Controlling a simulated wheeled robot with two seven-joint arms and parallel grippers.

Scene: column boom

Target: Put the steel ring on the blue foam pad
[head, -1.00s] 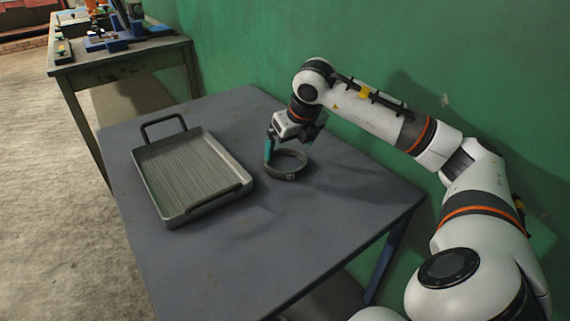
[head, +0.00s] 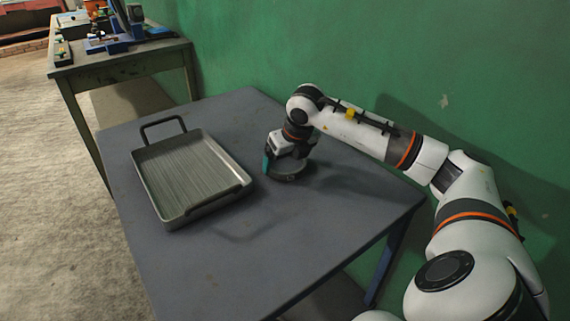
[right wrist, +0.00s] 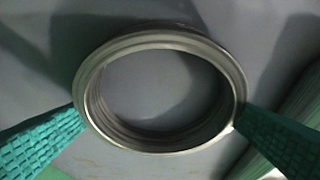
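The steel ring (head: 290,178) lies on the grey table, right of the tray, partly hidden by my right gripper (head: 284,166). The gripper points down over it. In the right wrist view the ring (right wrist: 160,142) fills the middle, tilted in the picture. The two teal fingers (right wrist: 162,112) are spread wide, one at each side of it. Their tips meet the ring's outer edge in the picture; whether they press on it is unclear. I cannot make out a blue foam pad in either view. My left gripper is not in view.
A grey metal tray (head: 190,172) with a ribbed floor and two handles stands on the left of the table (head: 225,275). A green wall (head: 400,50) runs behind. The table front is clear. A second table (head: 120,70) with blue items stands further back.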

